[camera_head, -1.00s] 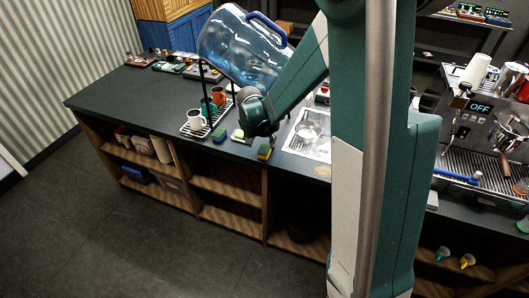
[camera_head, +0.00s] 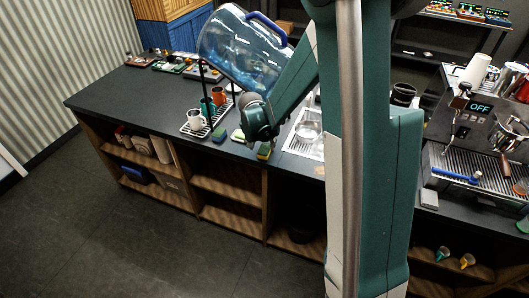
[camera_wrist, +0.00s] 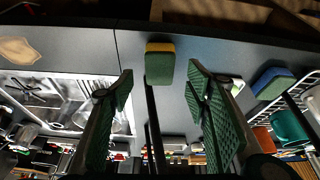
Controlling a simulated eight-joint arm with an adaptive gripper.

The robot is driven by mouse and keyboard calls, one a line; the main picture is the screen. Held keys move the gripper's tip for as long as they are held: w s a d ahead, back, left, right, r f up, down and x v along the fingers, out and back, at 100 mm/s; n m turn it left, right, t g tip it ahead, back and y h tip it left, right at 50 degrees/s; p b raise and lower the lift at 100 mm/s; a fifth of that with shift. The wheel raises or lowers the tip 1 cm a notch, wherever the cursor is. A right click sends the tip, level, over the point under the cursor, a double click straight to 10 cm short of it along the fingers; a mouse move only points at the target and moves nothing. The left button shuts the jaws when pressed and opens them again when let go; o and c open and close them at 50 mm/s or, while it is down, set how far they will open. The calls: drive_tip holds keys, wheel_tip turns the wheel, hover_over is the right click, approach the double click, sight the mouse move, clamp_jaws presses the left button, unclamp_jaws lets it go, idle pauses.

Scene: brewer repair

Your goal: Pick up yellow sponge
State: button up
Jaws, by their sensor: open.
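The yellow sponge (camera_wrist: 160,66), with a green face and a yellow edge, lies on the dark counter. In the wrist view it sits between and just beyond my open fingertips, apart from both. In the head view the sponge (camera_head: 264,151) shows at the counter's front edge, just below the end of my arm. My gripper (camera_wrist: 160,86) is open and empty, with green padded fingers on either side of the sponge's line. In the head view the fingers are mostly hidden by my arm.
A blue-and-green sponge (camera_wrist: 273,82) lies to the right in the wrist view. A rack with cups (camera_head: 196,131) stands left of my gripper. A sink (camera_wrist: 62,102) lies on the other side.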

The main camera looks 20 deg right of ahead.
sight(264, 149)
drive_tip(key=shift+x, duration=2.4)
drive_tip(key=c, duration=0.7)
